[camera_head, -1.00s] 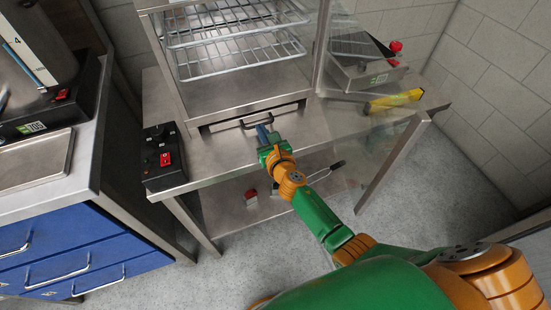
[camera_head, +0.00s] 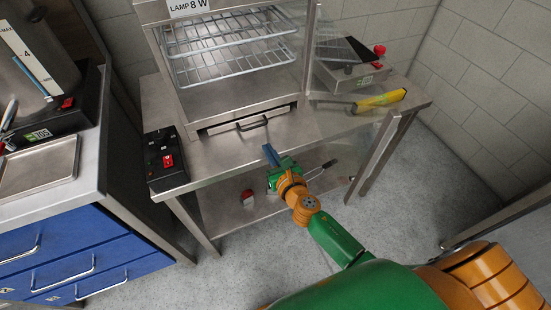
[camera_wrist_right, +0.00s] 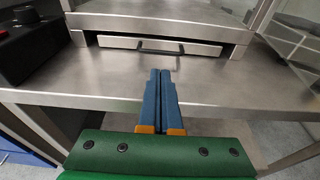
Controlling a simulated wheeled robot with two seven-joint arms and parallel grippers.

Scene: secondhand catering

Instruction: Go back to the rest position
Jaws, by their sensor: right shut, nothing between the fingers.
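My right gripper (camera_head: 271,155) is in front of the steel table's front edge in the head view, below the display cabinet's drawer. In the right wrist view its two blue fingers (camera_wrist_right: 160,100) are together with nothing between them. The drawer (camera_wrist_right: 160,45) with a dark handle sits under the cabinet and looks closed; it also shows in the head view (camera_head: 225,128). The gripper is apart from the handle (camera_head: 252,123). My left gripper is not in view.
The steel table (camera_head: 330,124) carries the glass-sided cabinet (camera_head: 235,90) with wire racks, a black control box (camera_head: 163,155) and a yellow object (camera_head: 380,101). A lower shelf (camera_head: 225,213) holds a small red-and-white item. A blue-drawered counter (camera_head: 70,260) stands left. Floor at right is clear.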

